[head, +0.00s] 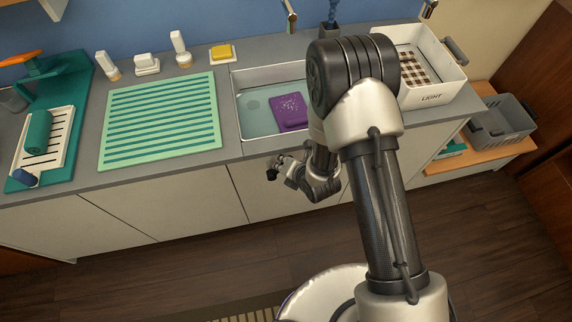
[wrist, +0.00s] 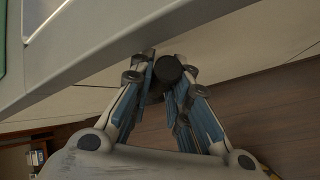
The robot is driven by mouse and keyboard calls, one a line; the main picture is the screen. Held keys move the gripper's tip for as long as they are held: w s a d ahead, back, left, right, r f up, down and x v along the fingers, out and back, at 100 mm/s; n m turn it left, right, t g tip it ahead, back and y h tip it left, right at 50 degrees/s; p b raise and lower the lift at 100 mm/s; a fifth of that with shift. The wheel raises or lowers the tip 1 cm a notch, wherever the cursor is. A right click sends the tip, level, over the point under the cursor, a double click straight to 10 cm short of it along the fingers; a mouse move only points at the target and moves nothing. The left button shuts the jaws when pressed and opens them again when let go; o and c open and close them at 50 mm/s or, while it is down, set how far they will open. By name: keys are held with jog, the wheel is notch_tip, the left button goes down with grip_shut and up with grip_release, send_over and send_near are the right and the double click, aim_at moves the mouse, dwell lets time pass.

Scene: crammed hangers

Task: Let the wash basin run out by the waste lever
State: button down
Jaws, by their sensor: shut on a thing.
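The wash basin (head: 258,73) is set into the grey counter and holds bluish water, with a purple item (head: 290,109) in it. A round drain shows under the water at its left. My gripper (head: 275,171) is in front of the cabinet face, below the counter edge by the basin. In the wrist view my gripper (wrist: 165,80) is shut on a black round knob (wrist: 169,68), which looks like the waste lever's end. The rest of the lever is hidden by the fingers. My arm hides the basin's right part.
A green striped mat (head: 160,120) lies left of the basin. A white crate marked LIGHT (head: 432,97) stands on the right, with a grey basket (head: 503,122) lower beside it. The counter edge (wrist: 120,55) runs close above my fingers.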

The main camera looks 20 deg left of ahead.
jog(key=shift+a, duration=0.1)
dwell(0.4)
jog(key=c, duration=1.5)
grip_release()
jog(key=shift+r, duration=0.1)
jog(key=shift+w, duration=0.1)
